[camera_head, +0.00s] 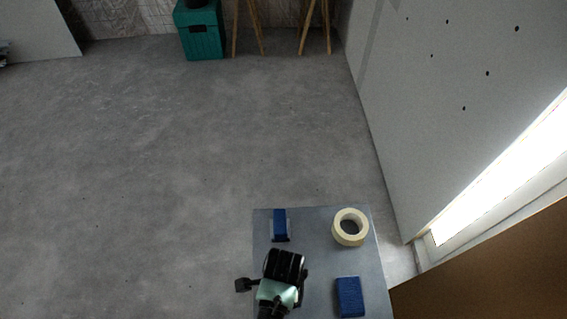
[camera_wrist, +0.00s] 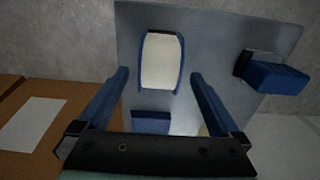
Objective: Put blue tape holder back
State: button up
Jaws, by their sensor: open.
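My gripper (camera_head: 285,264) is above the small grey table (camera_head: 313,240) in the head view, and it hides part of the tabletop. In the wrist view its two blue fingers are apart with nothing held between them. A blue piece (camera_head: 280,224) lies near the table's far left edge, and a second blue block (camera_head: 350,297) lies at the near right. I cannot tell which is the tape holder. The wrist view shows a pale-topped piece with blue sides (camera_wrist: 161,62) ahead of the fingers, and a blue block with a dark end (camera_wrist: 275,77) at right.
A cream tape roll (camera_head: 350,227) lies flat near the table's far right corner. A brown surface (camera_head: 500,268) and a pale panel with dark holes (camera_head: 450,80) stand at right. A teal box (camera_head: 202,38) is at the back. Open floor (camera_head: 150,150) lies left.

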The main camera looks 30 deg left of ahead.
notch_tip(320, 180, up, 10)
jog(key=p, duration=0.1)
jog(key=shift+r, duration=0.15)
jog(key=w+r+n+t+y, duration=0.15)
jog(key=w+r+t, duration=0.45)
jog(key=w+r, duration=0.65)
jog(key=w+d+r+n+t, duration=0.2)
jog(key=w+r+t, duration=0.3)
jog(key=r, duration=0.6)
jog(key=w+d+r+n+t, duration=0.25)
jog(key=w+r, duration=0.35)
jog(key=r, duration=0.5)
notch_tip(320, 180, up, 17)
jog(key=s+d+n+t, duration=0.1)
jog(key=d+n+t, duration=0.1)
jog(key=t, duration=0.5)
jog(key=s+d+r+n+t, duration=0.1)
jog(key=s+r+t, duration=0.2)
jog(key=r, duration=0.6)
jog(key=s+d+r+n+t+h, duration=0.1)
jog(key=s+r+t, duration=0.3)
jog(key=s+r, duration=0.4)
jog(key=shift+s+d+r+n, duration=0.3)
jog(key=shift+d+r+n, duration=0.25)
jog(key=shift+n, duration=0.05)
jog(key=shift+h, duration=0.25)
